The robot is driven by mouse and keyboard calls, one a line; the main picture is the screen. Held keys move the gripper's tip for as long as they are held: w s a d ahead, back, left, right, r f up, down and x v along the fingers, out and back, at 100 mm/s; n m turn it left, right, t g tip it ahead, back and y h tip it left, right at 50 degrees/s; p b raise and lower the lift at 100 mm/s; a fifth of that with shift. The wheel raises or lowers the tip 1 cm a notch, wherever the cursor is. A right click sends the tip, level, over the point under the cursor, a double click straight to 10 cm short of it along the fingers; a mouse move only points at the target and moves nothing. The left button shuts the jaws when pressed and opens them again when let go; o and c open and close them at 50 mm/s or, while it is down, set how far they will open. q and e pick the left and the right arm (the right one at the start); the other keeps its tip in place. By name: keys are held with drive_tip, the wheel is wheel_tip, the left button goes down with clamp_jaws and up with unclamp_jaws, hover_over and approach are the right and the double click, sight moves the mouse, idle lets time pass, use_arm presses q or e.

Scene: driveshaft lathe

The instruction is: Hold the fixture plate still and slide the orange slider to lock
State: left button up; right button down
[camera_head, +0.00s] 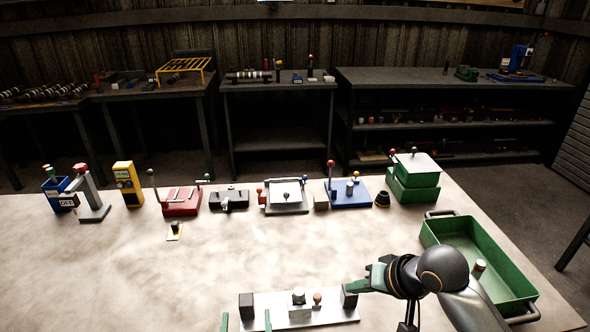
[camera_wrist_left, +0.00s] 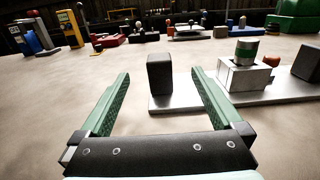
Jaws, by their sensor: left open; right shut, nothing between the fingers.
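The pale metal fixture plate (camera_head: 335,315) lies on the table at the bottom of the head view; it also shows in the left wrist view (camera_wrist_left: 185,101). It bears a black block at its left end (camera_head: 246,306), another at its right end (camera_head: 349,297), and a pale block with a cylinder (camera_head: 298,296). The small orange knob of the slider (camera_head: 317,298) stands right of the cylinder. My left gripper (camera_head: 246,318) is open and empty at the plate's left end, its fingers pointing toward the left black block. My right gripper (camera_head: 355,287) is shut and empty beside the right black block; contact is unclear.
A green tray (camera_head: 455,240) with a small cylinder stands right, behind my right arm. A small yellow-and-white item (camera_head: 175,232) lies mid-left. A row of fixtures, including a red one (camera_head: 182,201) and a blue one (camera_head: 350,194), lines the back.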

use_arm(q)
drive_tip(key=shift+s+d, duration=0.1)
drive_tip(key=shift+s, duration=0.45)
